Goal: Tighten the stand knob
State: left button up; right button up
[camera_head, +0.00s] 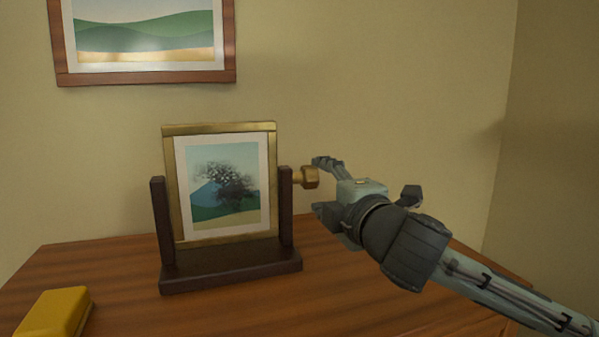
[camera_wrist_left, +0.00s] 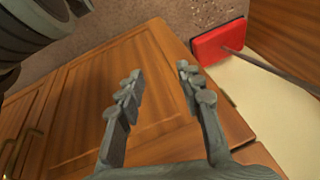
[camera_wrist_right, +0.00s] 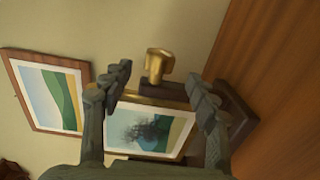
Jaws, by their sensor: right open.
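A gold-framed picture of a tree hangs in a dark wooden stand (camera_head: 230,272) on the table; the picture frame (camera_head: 222,128) stands nearly upright between two posts. The brass stand knob (camera_head: 307,177) sticks out from the right post. My right gripper (camera_head: 319,187) is open just right of the knob, its fingers pointing toward it. In the right wrist view the knob (camera_wrist_right: 159,63) shows between and beyond the fingertips, with no visible contact. My left gripper (camera_wrist_left: 155,75) shows only in its own wrist view, open and empty in front of wooden cabinet doors.
A yellow block-like object (camera_head: 54,312) lies at the table's front left. A wood-framed landscape picture (camera_head: 146,76) hangs on the wall behind. The wooden table top (camera_head: 110,262) is clear around the stand. In the left wrist view a red object (camera_wrist_left: 217,40) with a rod lies near the cabinet.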

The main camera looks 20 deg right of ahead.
aim_at(313, 179)
pick_arm(q)
jog(key=shift+f, duration=0.2)
pick_arm(e)
jog(key=shift+w+a, duration=0.1)
jog(key=shift+w, duration=3.5)
jog(key=c, duration=1.2)
pick_arm(q)
jog(key=shift+w+p, duration=0.1)
jog(key=shift+p, duration=0.25)
